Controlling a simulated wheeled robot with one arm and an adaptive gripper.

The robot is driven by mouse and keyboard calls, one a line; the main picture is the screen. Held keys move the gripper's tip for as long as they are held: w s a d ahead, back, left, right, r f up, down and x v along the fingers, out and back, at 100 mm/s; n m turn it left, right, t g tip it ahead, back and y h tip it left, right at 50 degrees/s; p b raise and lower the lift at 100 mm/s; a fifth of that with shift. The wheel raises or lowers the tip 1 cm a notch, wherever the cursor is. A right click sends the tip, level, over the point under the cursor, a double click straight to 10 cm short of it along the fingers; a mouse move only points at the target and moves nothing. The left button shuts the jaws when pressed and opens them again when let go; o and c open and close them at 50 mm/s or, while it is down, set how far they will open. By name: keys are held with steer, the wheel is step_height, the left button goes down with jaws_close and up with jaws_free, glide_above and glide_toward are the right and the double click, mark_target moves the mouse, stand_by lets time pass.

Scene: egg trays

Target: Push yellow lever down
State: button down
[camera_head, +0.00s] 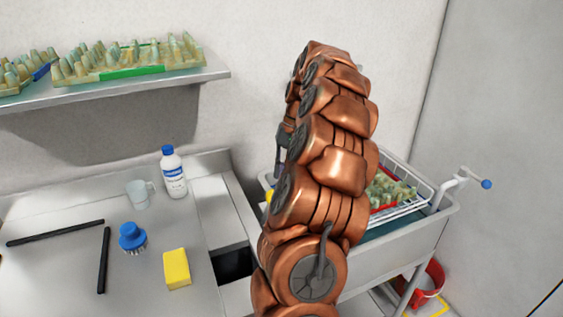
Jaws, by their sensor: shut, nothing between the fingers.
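A small yellow bit (268,196) shows at the left edge of my arm, by the near left end of the sink unit. It may be part of the yellow lever, but my arm hides the rest and I cannot tell its position. My copper arm rises through the middle of the view and bends over at the top. My gripper (281,151) shows only as a narrow dark shape left of the arm, pointing down above the yellow bit. It is shut and empty. Whether it touches the yellow bit is hidden.
A metal sink unit (408,245) holds a white wire basket (418,183) with egg trays. A blue-knobbed handle (486,184) sticks out right. The left counter holds a bottle (173,174), cup (140,194), brush (132,237), yellow sponge (177,268) and black bars (104,260).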

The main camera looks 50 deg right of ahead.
steer(key=shift+s+a+f+p, duration=0.25)
steer(key=shift+a+f, duration=0.1)
steer(key=shift+a, duration=0.1)
steer(key=shift+s+a+f+p, duration=0.2)
steer(key=shift+a+f, duration=0.1)
steer(key=shift+a, duration=0.15)
steer(key=shift+s+a+f, duration=0.1)
steer(key=shift+f, duration=0.05)
